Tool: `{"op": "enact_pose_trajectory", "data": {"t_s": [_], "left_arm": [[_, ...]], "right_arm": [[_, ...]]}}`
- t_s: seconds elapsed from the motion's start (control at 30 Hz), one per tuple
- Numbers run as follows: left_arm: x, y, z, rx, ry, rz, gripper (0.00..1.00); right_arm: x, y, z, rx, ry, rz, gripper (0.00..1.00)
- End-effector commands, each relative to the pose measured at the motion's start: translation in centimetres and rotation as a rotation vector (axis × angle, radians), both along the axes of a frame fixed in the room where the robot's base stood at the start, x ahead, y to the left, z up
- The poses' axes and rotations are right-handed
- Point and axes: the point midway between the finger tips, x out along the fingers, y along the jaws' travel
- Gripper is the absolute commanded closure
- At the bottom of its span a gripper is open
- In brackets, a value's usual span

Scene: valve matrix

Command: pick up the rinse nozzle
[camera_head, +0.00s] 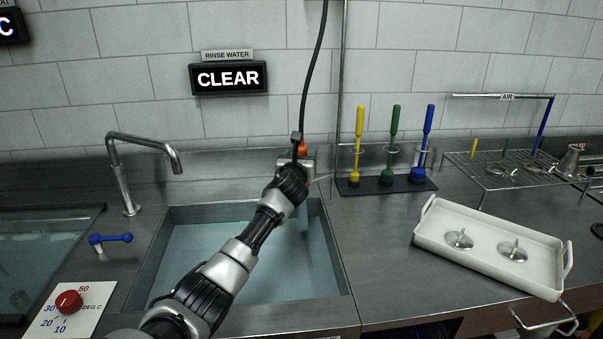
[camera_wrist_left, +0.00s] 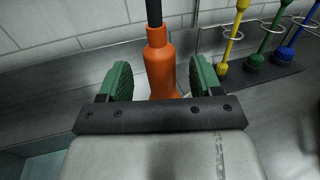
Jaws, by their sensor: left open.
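The rinse nozzle (camera_wrist_left: 160,68) is orange, with a black hose rising from its top. In the left wrist view it stands between the two green finger pads of my left gripper (camera_wrist_left: 157,80), with a gap visible on each side. My left gripper is open around it. In the head view a bit of the orange nozzle (camera_head: 302,148) shows behind my left wrist, at the back edge of the sink. My arm hides most of it there. My right gripper is in neither view.
The sink (camera_head: 185,260) lies below my left arm. Yellow, green and blue brushes (camera_head: 394,140) stand in a rack to the right. A white tray (camera_head: 490,222) holds two metal discs. A tap (camera_head: 120,175) and a blue lever (camera_head: 110,239) are on the left.

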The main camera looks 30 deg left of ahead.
Motion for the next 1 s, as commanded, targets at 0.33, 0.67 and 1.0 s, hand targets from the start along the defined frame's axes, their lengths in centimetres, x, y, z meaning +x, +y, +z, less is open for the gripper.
{"op": "enact_pose_trajectory", "data": {"t_s": [0.33,0.67,1.0], "left_arm": [[2.6,1.1,0.0,-0.001,0.000,0.000,0.35],[2.7,1.1,0.0,0.000,0.001,-0.001,0.48],[2.7,1.1,0.2,0.000,-0.001,-0.001,0.89]], "right_arm": [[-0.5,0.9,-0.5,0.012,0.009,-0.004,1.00],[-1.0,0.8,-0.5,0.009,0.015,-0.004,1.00],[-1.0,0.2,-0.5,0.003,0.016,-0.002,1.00]]}}
